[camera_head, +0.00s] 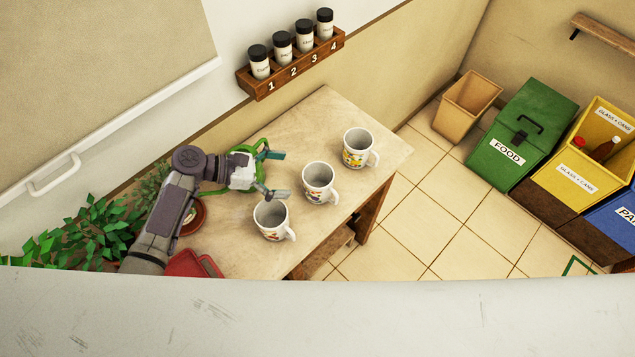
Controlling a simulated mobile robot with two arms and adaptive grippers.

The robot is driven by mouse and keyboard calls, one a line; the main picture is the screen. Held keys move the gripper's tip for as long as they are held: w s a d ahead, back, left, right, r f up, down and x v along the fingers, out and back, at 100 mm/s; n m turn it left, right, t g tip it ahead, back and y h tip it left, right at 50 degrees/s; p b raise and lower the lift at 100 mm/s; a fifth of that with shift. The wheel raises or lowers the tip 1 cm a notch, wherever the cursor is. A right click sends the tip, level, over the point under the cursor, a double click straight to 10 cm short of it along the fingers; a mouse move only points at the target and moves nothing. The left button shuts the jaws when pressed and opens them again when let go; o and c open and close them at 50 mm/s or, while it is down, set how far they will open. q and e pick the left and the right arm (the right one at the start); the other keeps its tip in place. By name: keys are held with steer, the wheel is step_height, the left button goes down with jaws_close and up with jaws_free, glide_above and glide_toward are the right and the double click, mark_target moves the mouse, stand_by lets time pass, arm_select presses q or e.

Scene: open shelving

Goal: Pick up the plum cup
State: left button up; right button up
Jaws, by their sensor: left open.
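Three white mugs with printed pictures stand upright on the wooden table. The near mug (271,220) has small reddish prints, the middle mug (318,184) has darker multicoloured prints, and the far mug (357,148) has yellow prints. The prints are too small to tell which is the plum cup. My left gripper (279,175) is open and empty over the table. Its two fingers point right toward the middle mug, with a gap before it. The lower fingertip shows just above the near mug's rim in the picture. My right gripper is not in view.
The table (320,115) has free room behind the mugs. A spice rack (290,65) with several jars hangs on the wall. A red object (192,264) and a plant (85,228) are at the left. Bins, including a green one (522,130), stand at the right.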

mark_target(303, 175)
arm_select(q)
steer(key=b+x, duration=0.1)
steer(key=x, duration=0.3)
steer(key=shift+w+f, duration=0.15)
steer(key=shift+w, duration=0.05)
steer(key=shift+d+f+b, duration=0.25)
steer(key=shift+d+b, duration=0.15)
steer(key=shift+b, duration=0.2)
steer(key=b+x, duration=0.1)
steer(key=x, duration=0.1)
steer(key=b+x, duration=0.1)
steer(key=shift+s+d+b, duration=0.2)
steer(key=shift+d+b, duration=0.1)
steer(key=shift+d, duration=0.1)
steer(key=shift+w+d, duration=0.1)
steer(key=shift+d, duration=0.25)
steer(key=c, duration=1.3)
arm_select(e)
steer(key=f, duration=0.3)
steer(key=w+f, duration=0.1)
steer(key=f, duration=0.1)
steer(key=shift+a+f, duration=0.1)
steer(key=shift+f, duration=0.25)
